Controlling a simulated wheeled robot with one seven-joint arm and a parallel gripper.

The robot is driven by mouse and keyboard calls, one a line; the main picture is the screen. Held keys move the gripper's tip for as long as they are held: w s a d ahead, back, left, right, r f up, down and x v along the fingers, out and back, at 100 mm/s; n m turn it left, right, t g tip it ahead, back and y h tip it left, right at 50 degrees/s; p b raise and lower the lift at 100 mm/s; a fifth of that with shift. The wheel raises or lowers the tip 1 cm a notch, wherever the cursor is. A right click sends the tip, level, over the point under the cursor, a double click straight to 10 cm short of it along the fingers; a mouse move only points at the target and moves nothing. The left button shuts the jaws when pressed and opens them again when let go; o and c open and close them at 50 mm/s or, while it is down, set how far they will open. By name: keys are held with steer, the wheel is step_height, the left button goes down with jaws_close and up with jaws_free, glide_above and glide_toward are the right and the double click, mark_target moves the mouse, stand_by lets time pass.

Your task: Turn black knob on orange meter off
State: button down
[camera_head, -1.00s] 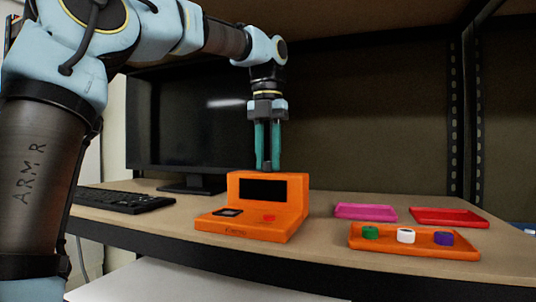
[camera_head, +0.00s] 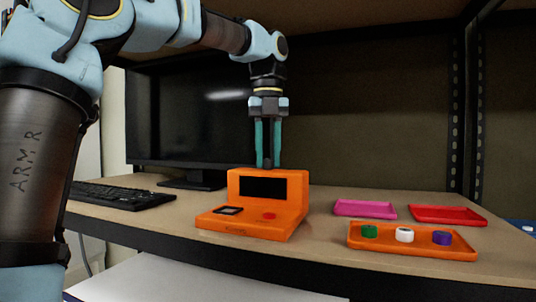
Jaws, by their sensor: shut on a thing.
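The orange meter (camera_head: 296,218) stands on the wooden shelf, with a dark screen (camera_head: 262,188) on its upright part. A black and grey square part (camera_head: 228,211) and a red button (camera_head: 269,216) are on its lower front. My gripper (camera_head: 268,163) points straight down at the meter's top edge, its two teal fingers close together. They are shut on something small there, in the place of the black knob. The knob itself is hidden by the fingers, and its turn angle cannot be seen.
A monitor (camera_head: 180,125) stands behind the meter, with a keyboard (camera_head: 120,196) at left. At right are a magenta tray (camera_head: 365,209), a red tray (camera_head: 448,215) and an orange tray (camera_head: 410,250) holding green, white and purple round pieces. Bare shelf lies between meter and trays.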

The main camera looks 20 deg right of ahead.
steer(key=c, duration=0.6)
jaws_free()
step_height(320, 180, up, 11)
steer(key=p, duration=0.2)
steer(key=shift+p, duration=0.3)
steer(key=shift+f, duration=0.1)
